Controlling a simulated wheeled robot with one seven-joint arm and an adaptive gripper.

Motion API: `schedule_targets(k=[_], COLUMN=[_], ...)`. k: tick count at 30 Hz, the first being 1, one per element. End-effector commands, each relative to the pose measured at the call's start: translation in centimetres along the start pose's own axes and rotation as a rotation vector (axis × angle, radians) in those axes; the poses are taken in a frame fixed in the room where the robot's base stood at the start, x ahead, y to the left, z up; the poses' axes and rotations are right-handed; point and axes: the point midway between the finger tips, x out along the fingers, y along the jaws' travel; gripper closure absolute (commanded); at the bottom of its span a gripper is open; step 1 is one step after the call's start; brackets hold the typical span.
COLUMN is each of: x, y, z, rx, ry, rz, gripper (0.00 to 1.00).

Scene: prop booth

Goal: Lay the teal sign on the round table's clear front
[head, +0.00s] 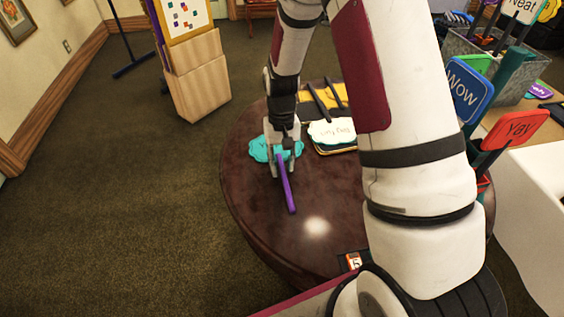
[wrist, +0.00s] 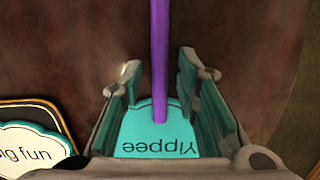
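The teal sign (head: 259,149) has a cloud-like shape and a purple handle. It appears to lie flat on the left part of the dark round table (head: 245,195), its handle pointing toward the table's front. In the wrist view the sign (wrist: 160,132) reads "Yippee", upside down. My gripper (head: 281,168) is right over the sign. In the wrist view its fingers (wrist: 164,82) stand apart on either side of the handle, with gaps between handle and fingers. The fingers and palm hide parts of the sign's face.
A white "Big fun" sign (head: 331,132) lies on a dark board just right of the teal sign, with a yellow piece (head: 335,95) behind. A small orange-and-black object (head: 353,261) sits at the table's front edge. The front middle of the tabletop is bare.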

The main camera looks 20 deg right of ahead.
Motion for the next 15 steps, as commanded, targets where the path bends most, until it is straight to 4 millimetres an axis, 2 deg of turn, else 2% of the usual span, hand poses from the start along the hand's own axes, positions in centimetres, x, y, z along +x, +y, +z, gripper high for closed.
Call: schedule_targets(k=[10,15], x=[-0.4,-2.5], y=[0.0,0.0], z=[0.1,0.0], rx=[0.0,0.0], ry=[0.001,0.005], rz=[0.0,-0.001], gripper=[0.67,0.67])
